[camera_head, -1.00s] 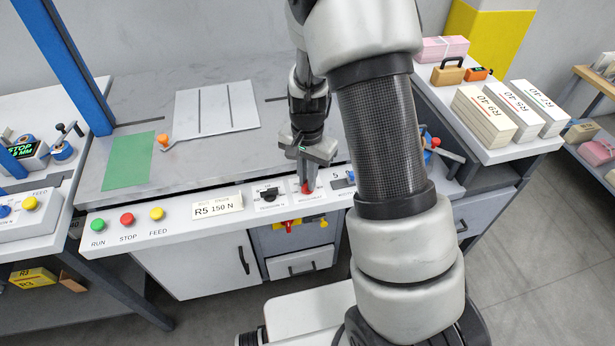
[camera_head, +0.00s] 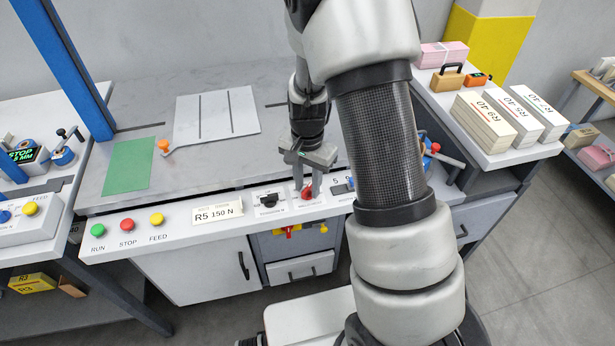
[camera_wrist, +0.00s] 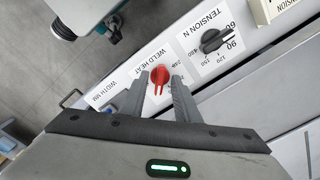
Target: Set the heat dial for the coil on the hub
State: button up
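The red weld heat dial (camera_head: 308,194) sits on the white front panel (camera_head: 115,250) of the middle bench. In the wrist view the dial (camera_wrist: 160,74) is labelled WELD HEAT, and a white mark on it points roughly towards my gripper's palm. My gripper (camera_head: 308,184) points down over the panel with one finger on each side of the dial. In the wrist view my gripper (camera_wrist: 160,77) is open, with narrow gaps between the fingers and the dial. The fingers hide part of the heat scale. I cannot make out a coil on a hub; my arm covers part of the bench's right end.
A black tension dial (camera_wrist: 212,40) is close beside the heat dial. A card (camera_head: 217,210) reads R5 150 N. Green (camera_head: 97,230), red (camera_head: 127,224) and yellow (camera_head: 156,219) buttons line the panel's left. Labelled stacks (camera_head: 484,120) stand on the right table.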

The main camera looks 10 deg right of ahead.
aim_at(308, 188)
notch_tip(308, 188, up, 17)
jog(key=p, duration=0.2)
jog(key=shift+r, duration=0.2)
dwell(0.4)
